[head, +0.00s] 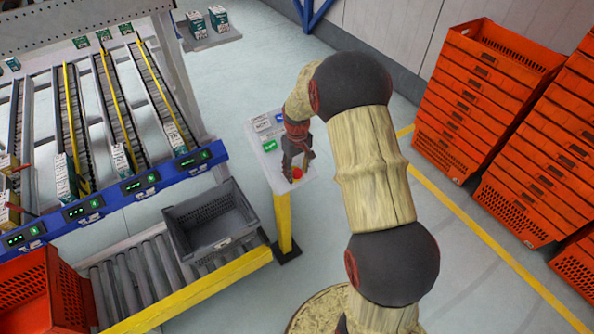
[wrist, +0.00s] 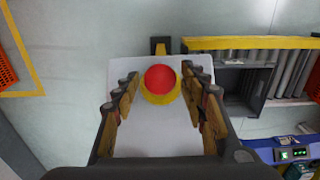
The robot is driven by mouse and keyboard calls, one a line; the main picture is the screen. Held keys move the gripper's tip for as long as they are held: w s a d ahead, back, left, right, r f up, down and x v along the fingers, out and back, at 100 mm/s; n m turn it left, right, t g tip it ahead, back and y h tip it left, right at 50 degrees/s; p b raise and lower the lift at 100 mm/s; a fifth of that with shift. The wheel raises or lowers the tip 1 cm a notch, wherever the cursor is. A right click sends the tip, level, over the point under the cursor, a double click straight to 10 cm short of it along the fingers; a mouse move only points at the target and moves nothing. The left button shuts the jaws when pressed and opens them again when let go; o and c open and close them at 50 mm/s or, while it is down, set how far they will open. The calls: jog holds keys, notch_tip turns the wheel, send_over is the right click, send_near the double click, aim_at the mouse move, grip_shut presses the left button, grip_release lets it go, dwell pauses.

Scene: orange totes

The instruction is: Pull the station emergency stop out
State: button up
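The emergency stop is a round red button (wrist: 160,79) on a yellow base (wrist: 161,97). It sits on a pale station panel (wrist: 188,135) and shows between my fingers in the wrist view. In the head view the red button (head: 297,173) is near the front end of the panel (head: 262,154), on a yellow post. My gripper (wrist: 161,100) is open, with one finger on each side of the button and a visible gap on both sides. In the head view my gripper (head: 296,168) hangs right over the panel. I cannot tell the exact height of the fingertips.
A grey tote (head: 212,222) sits on the roller conveyor at the left. Stacked orange totes (head: 480,95) stand at the right. The floor between is clear.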

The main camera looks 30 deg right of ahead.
jog(key=c, duration=1)
grip_shut()
